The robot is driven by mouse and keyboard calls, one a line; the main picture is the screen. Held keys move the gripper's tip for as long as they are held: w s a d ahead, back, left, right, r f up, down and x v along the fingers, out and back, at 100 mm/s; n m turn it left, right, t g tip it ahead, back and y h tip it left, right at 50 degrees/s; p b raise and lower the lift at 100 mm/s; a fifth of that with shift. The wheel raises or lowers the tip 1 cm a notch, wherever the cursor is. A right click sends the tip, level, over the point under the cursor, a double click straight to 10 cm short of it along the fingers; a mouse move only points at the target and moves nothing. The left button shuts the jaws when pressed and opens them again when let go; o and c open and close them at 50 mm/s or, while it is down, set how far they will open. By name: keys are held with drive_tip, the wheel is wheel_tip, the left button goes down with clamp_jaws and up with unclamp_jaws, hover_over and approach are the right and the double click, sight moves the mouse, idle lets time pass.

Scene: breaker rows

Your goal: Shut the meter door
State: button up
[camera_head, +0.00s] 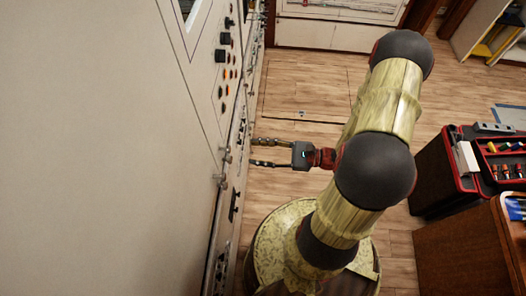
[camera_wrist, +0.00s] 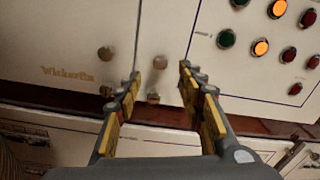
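My gripper (camera_head: 256,152) is open and empty, its two fingers apart and pointing left toward the cabinet front in the head view. In the wrist view the fingers (camera_wrist: 160,78) frame a vertical seam between two pale panels, with small round knobs near it. The left panel (camera_wrist: 60,45) carries gold lettering; the right one has lit and unlit buttons. I cannot tell which panel is the meter door. A large plain pale panel (camera_head: 80,150) fills the left of the head view. Contact between fingers and panel is not clear.
The cabinet front has several buttons (camera_head: 226,72) and knobs along its edge. A red-and-black tool cart (camera_head: 435,172) and a brown cabinet (camera_head: 462,250) stand at the right. Wooden floor (camera_head: 305,88) lies open beyond my arm.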

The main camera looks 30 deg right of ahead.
drive_tip(key=shift+s+d, duration=0.4)
drive_tip(key=shift+d, duration=0.15)
